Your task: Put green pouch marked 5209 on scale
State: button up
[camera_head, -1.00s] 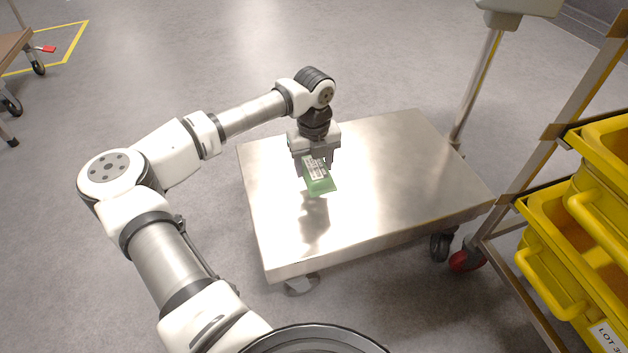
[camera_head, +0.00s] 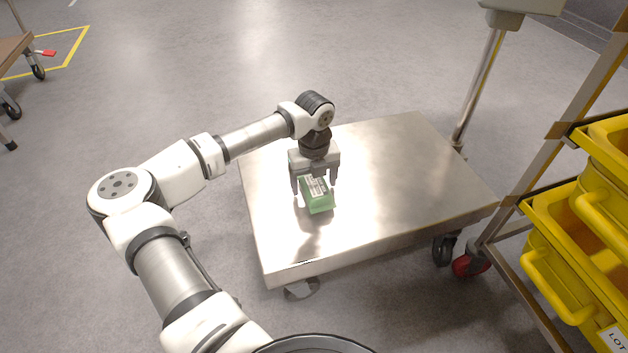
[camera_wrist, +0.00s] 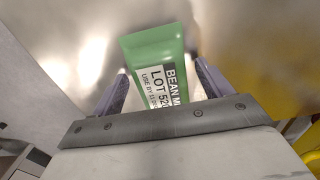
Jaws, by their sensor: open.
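The green pouch (camera_head: 319,205) has a white label. In the wrist view the pouch (camera_wrist: 155,45) shows "BEAN M" and "LOT 52", with the rest of the number unclear. The scale is a wide metal platform (camera_head: 410,170) on wheels with a post at its far right. My gripper (camera_head: 315,186) is low over the left part of the platform, fingers pointing down. It is open, with one finger on each side of the pouch. The wrist view shows the two fingers (camera_wrist: 160,88) spread beside it. The pouch is over the platform and looks at its surface; its underside is hidden.
A rack with yellow bins (camera_head: 560,255) stands close to the platform's right side. The scale's post (camera_head: 478,85) rises at the back right. A cart (camera_head: 14,48) is at the far left. The right part of the platform is bare.

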aim_at(314, 181)
jog(key=shift+r, duration=0.1)
notch_tip(314, 181, up, 12)
jog(key=p, duration=0.5)
